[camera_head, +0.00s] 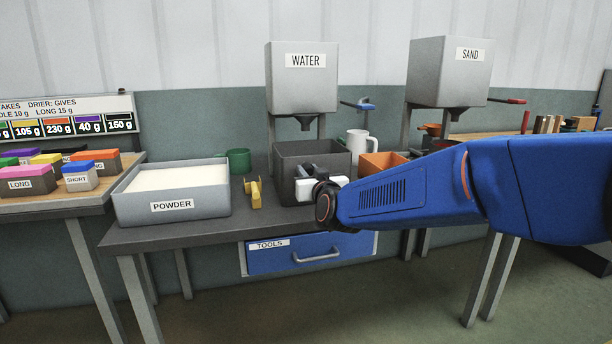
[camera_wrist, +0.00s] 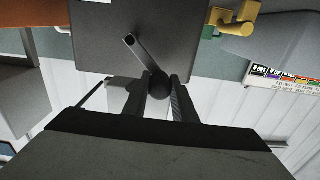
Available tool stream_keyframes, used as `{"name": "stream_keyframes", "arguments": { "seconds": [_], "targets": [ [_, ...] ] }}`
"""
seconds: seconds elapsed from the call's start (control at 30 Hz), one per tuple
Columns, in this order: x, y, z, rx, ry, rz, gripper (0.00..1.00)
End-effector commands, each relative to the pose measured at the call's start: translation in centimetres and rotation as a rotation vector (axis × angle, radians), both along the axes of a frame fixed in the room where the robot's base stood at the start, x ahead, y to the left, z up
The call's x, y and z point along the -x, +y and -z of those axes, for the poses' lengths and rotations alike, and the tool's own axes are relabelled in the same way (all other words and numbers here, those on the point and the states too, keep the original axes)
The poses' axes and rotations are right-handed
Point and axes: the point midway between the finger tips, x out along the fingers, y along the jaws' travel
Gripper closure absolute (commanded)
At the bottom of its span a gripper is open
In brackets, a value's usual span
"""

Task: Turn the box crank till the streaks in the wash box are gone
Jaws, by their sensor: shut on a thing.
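The wash box (camera_head: 290,160) is a dark grey, open-topped box on the table under the water tank. Its plain side fills the top of the wrist view (camera_wrist: 95,45). The box crank (camera_wrist: 138,50) is a short grey arm on that side, ending in a dark round knob (camera_wrist: 158,84). My gripper (camera_wrist: 160,92) is shut on the knob, one finger on each side. In the head view my gripper (camera_head: 308,182) is in front of the box and hides the crank. The inside of the box is too dark to show any streaks.
A powder tray (camera_head: 172,208) and a yellow part (camera_head: 254,194) stand left of the box. A green mug (camera_head: 239,160) is behind them. A white mug (camera_head: 357,143) and an orange bin (camera_head: 382,162) stand to the right. The water tank (camera_head: 302,85) hangs above; a blue drawer (camera_head: 280,262) is below.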

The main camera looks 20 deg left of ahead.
Motion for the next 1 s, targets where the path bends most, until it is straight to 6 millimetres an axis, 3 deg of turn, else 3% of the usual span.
{"name": "stream_keyframes", "arguments": {
  "seconds": [0.5, 1.0],
  "targets": [
    [-1.7, -2.7, -1.9, -0.412, 0.252, 0.001, 1.0],
    [-3.5, -5.7, -2.0, -0.816, 0.5, 0.003, 1.0]
  ]
}}
